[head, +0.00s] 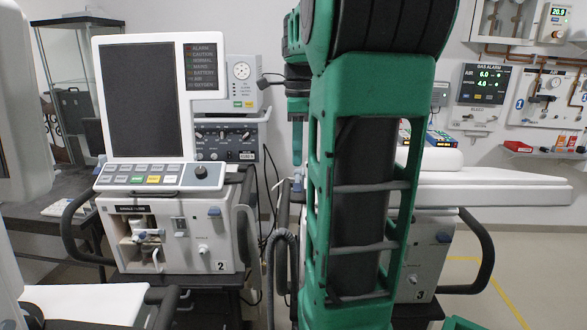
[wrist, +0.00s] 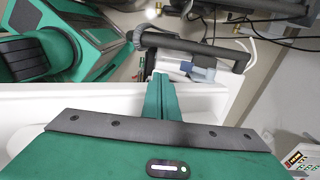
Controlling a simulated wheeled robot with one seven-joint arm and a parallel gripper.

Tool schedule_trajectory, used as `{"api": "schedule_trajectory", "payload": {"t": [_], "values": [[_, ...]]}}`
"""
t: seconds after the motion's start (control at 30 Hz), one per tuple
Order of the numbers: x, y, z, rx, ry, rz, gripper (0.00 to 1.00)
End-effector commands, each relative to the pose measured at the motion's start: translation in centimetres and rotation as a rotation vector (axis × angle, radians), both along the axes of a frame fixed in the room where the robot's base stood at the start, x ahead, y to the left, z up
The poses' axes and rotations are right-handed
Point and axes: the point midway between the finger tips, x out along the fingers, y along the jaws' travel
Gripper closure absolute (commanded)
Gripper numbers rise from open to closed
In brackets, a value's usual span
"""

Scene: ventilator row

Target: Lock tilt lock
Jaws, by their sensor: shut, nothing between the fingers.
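No part is legibly marked as the tilt lock. Ventilator 2 (head: 150,150) stands at the left in the head view, with its dark screen upright and a blue part (head: 213,211) on its front. In the wrist view my gripper (wrist: 160,76) is shut and empty. Its fingertips are close to a white body with a blue part (wrist: 203,73) to their right; I cannot tell whether they touch. My gripper is not visible in the head view.
A dark handle bar (wrist: 190,45) runs just beyond the fingertips in the wrist view. Dark side handles (head: 480,255) flank the ventilators. Cables hang between the units. Floor (head: 530,270) is clear at right.

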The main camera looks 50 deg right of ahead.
Motion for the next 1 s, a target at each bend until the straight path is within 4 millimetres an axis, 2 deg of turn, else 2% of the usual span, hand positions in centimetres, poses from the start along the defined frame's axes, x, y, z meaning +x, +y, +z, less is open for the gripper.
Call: {"api": "schedule_trajectory", "payload": {"t": [0.03, 0.2, 0.4, 0.77, 1.0], "values": [[-0.2, 0.3, 0.9, -0.003, -0.003, 0.002, 1.00], [-0.8, 1.2, 2.9, -0.002, -0.002, 0.001, 1.00], [-1.2, 1.5, 3.7, 0.000, 0.000, -0.001, 1.00], [-1.2, 1.5, 3.7, 0.000, 0.000, -0.001, 1.00], [-0.7, 0.8, 2.0, 0.002, 0.003, -0.001, 1.00]]}}
